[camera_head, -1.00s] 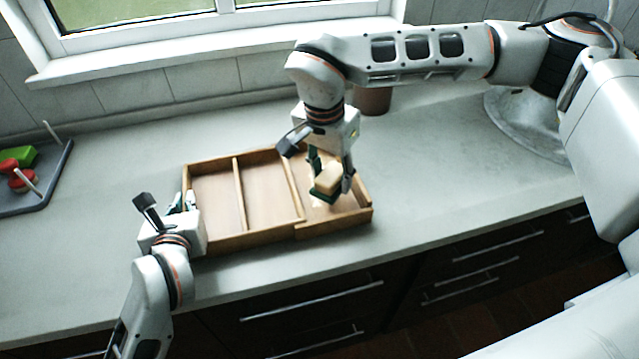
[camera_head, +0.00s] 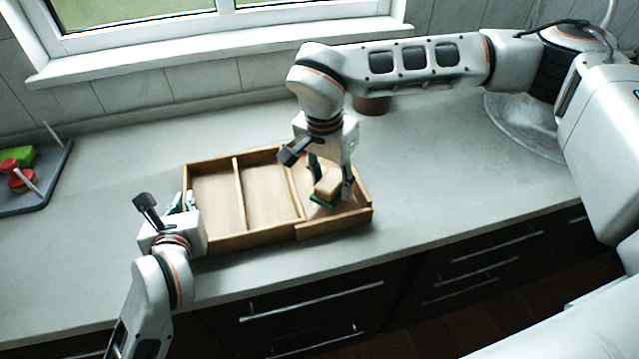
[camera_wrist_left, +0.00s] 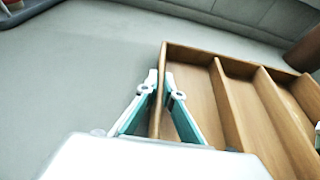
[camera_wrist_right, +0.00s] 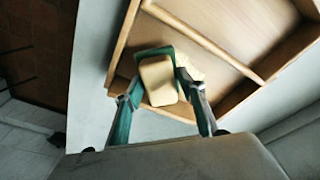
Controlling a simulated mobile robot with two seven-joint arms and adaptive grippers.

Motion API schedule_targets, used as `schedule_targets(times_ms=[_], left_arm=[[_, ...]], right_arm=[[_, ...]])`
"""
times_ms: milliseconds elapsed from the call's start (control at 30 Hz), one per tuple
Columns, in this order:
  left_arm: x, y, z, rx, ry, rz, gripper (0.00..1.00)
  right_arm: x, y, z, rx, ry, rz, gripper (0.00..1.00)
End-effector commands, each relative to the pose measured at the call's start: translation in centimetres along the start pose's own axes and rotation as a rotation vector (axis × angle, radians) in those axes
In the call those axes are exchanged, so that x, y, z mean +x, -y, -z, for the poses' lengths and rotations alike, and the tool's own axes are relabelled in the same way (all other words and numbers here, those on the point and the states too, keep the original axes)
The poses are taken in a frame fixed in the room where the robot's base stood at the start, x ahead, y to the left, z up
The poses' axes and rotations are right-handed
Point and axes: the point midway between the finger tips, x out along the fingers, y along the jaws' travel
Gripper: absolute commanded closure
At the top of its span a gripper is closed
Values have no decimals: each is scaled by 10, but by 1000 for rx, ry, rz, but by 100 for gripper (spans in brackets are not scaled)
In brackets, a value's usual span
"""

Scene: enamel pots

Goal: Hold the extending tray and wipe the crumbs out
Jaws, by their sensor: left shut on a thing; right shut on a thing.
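The wooden extending tray (camera_head: 252,238) lies on the counter, divided into long compartments, with its extending section (camera_head: 337,226) at the right end. My left gripper (camera_head: 183,201) is shut on the tray's left wall, one finger on each side of it in the left wrist view (camera_wrist_left: 160,88). My right gripper (camera_head: 331,181) is shut on a tan block with a green base (camera_head: 327,186), held down inside the right section. The block also shows in the right wrist view (camera_wrist_right: 158,82). A pale patch (camera_wrist_right: 194,68) beside the block may be crumbs; I cannot tell.
A grey tray (camera_head: 45,195) with red and green things stands at the far left. A brown pot (camera_head: 371,105) stands behind my right arm, and a round grey basin-like shape (camera_head: 525,125) is at the back right. The counter in front of the tray is narrow.

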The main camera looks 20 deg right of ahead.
Motion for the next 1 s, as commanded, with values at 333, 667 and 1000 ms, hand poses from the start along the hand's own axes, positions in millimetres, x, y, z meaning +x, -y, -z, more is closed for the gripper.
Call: schedule_targets(times_ms=[333, 667, 1000], left_arm=[[0, 0, 0, 0, 1, 0, 100], [0, 0, 0, 0, 1, 0, 100], [0, 0, 0, 0, 1, 0, 100]], right_arm=[[8, 0, -1, -1, 0, 0, 77], [15, 0, -2, 0, 1, 0, 77], [23, 0, -4, 0, 0, 0, 77]])
